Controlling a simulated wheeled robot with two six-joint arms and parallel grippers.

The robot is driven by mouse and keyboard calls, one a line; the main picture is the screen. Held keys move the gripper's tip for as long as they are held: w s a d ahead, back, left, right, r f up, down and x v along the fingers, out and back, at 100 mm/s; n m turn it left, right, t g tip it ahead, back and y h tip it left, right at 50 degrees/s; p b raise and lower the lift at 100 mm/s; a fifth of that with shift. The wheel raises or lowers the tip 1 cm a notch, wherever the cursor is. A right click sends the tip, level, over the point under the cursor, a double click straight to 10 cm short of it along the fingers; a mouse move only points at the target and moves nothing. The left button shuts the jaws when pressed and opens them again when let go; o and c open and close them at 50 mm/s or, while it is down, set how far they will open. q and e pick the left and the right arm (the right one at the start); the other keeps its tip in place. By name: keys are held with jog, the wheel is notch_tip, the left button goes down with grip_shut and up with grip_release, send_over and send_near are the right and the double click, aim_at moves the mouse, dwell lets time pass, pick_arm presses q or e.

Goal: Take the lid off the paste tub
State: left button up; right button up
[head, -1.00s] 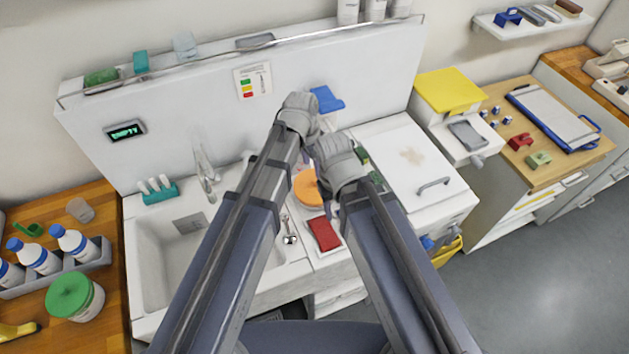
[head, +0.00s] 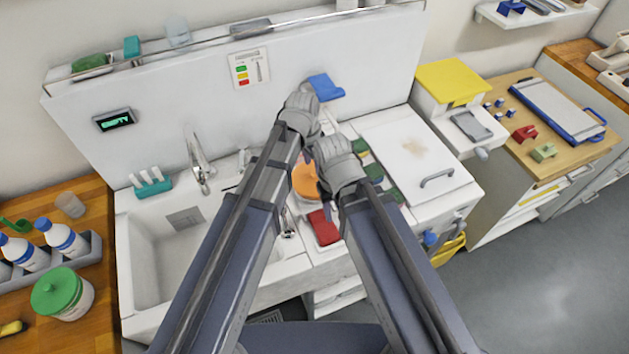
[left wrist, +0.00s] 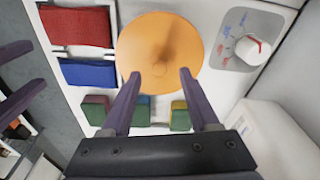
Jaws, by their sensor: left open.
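An orange round lid (head: 304,181) lies on the white worktop between the sink and the white box with a handle. It also shows from above in the left wrist view (left wrist: 160,45); whatever it covers is hidden. My left gripper (left wrist: 159,74) is open, with its fingertips over the lid's near edge and nothing between them. I cannot tell whether they touch it. In the head view its fingers are hidden. My right gripper (head: 325,188) is close beside the lid; its jaws are not clear. A white tub with a green lid (head: 57,290) stands on the wooden counter at left.
A red pad (head: 323,227) lies in front of the orange lid. Small coloured blocks (left wrist: 180,116) and a dial panel (left wrist: 240,40) are close by. The sink (head: 160,260) is at left, and the white box (head: 415,150) at right.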

aim_at(314, 172)
pick_arm(q)
notch_tip(314, 172, down, 3)
jog(key=shift+d+f+b, duration=0.1)
jog(key=shift+b, duration=0.95)
pick_arm(e)
notch_tip(314, 172, down, 3)
jog(key=shift+f, duration=0.1)
pick_arm(q)
jog(key=shift+w, duration=0.1)
grip_shut()
